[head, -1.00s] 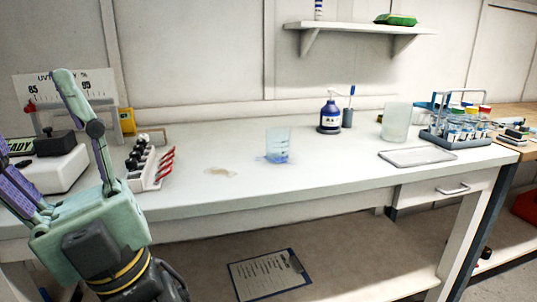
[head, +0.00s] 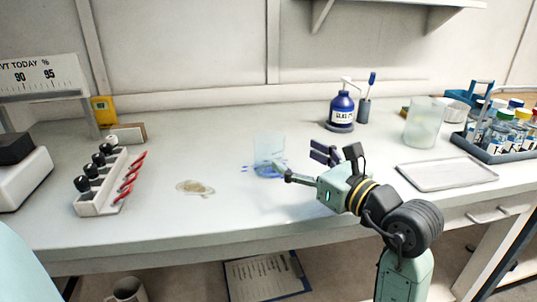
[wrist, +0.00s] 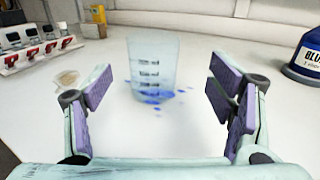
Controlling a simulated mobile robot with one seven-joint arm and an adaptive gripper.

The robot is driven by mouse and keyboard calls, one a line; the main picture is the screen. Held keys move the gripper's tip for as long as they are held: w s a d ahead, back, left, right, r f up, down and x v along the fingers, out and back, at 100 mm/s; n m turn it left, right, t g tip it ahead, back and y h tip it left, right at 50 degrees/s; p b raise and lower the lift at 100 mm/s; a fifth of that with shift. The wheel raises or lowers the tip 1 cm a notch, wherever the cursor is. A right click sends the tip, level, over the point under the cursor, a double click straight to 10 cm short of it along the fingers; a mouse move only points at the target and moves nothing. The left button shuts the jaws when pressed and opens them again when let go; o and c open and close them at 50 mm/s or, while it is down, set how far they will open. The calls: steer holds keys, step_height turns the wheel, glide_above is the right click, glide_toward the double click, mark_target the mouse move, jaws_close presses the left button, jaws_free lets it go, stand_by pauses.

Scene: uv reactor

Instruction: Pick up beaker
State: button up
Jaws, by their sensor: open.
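The beaker (head: 269,150) is clear with dark graduation marks and stands upright on the white bench top. Blue spots lie on the bench around its base. It also shows in the wrist view (wrist: 153,62), ahead of my gripper and between the lines of its two fingers. My gripper (head: 300,164) is open and empty, low over the bench just right of the beaker in the head view. In the wrist view my gripper (wrist: 163,92) has its purple-padded fingers spread wider than the beaker. The beaker seems to be a little beyond the fingertips.
A rack with black knobs and red clips (head: 105,180) stands left, near a brownish stain (head: 195,187). A blue pump bottle (head: 342,110) stands behind right. A larger frosted container (head: 424,122), a metal tray (head: 446,173) and a bottle rack (head: 500,140) are at right.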

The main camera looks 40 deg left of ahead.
mark_target(261, 138)
steer(key=x, duration=0.3)
steer(key=shift+a+p, duration=0.3)
steer(key=shift+a, duration=0.15)
steer(key=p+x, duration=0.1)
steer(key=x, duration=0.1)
steer(key=s+p+x, duration=0.1)
steer(key=x, duration=0.1)
steer(key=shift+w+a+r, duration=0.1)
steer(key=shift+a, duration=0.4)
steer(key=shift+w+a, duration=0.15)
steer(key=shift+a, duration=0.2)
steer(key=c, duration=1.3)
